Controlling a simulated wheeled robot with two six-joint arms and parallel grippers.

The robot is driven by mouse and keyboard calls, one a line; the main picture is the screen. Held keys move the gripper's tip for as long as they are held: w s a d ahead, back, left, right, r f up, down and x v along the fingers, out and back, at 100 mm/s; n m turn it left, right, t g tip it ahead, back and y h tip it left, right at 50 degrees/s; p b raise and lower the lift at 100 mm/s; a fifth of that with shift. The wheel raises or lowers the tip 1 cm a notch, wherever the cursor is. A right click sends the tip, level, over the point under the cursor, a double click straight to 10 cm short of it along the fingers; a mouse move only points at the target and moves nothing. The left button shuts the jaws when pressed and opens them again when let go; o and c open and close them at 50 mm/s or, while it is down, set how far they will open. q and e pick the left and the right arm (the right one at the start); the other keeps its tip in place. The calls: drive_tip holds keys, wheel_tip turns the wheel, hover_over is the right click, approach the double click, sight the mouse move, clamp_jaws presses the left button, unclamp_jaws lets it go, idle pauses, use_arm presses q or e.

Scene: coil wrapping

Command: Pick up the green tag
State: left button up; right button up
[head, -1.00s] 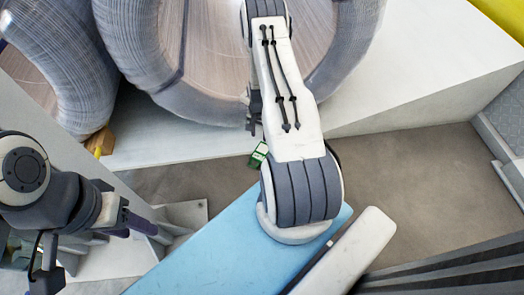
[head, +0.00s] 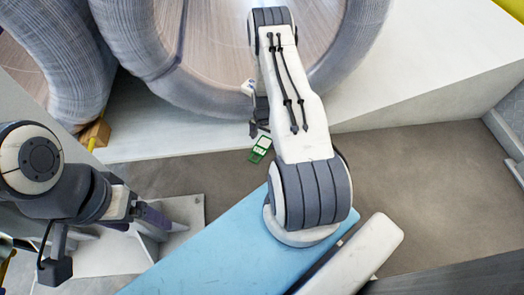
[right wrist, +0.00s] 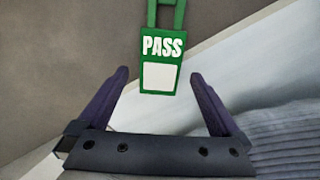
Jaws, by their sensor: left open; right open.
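The green tag (head: 260,149) shows in the head view just left of my right forearm, against the brown floor near the white platform's edge. In the right wrist view the tag (right wrist: 161,60) carries the word PASS, a white panel and a green strap leading off the top. My right gripper (right wrist: 159,75) is open, with the lower part of the tag seen between its two purple fingers. I see no contact; the remaining depth is unclear. In the head view the right fingers are largely hidden by the arm. My left gripper (head: 152,216) is open, far left of the tag.
Large wrapped coils (head: 160,60) stand on the white platform (head: 420,95) at the back, with a wooden block (head: 96,132) by the left coil. A light-blue surface (head: 215,245) lies below my right arm. Brown floor (head: 430,180) is clear at right.

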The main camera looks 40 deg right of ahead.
wheel_tip(320, 180, down, 3)
drive_tip(key=shift+r+b, duration=0.2)
drive_tip(key=shift+b, duration=0.35)
use_arm(q)
wheel_tip(320, 180, down, 2)
use_arm(e)
drive_tip(key=shift+r, duration=0.1)
drive_tip(key=shift+c, duration=0.3)
drive_tip(key=c, duration=1.3)
drive_tip(key=shift+c, duration=0.3)
use_arm(q)
drive_tip(key=shift+r, duration=0.1)
use_arm(e)
drive_tip(key=shift+r, duration=0.1)
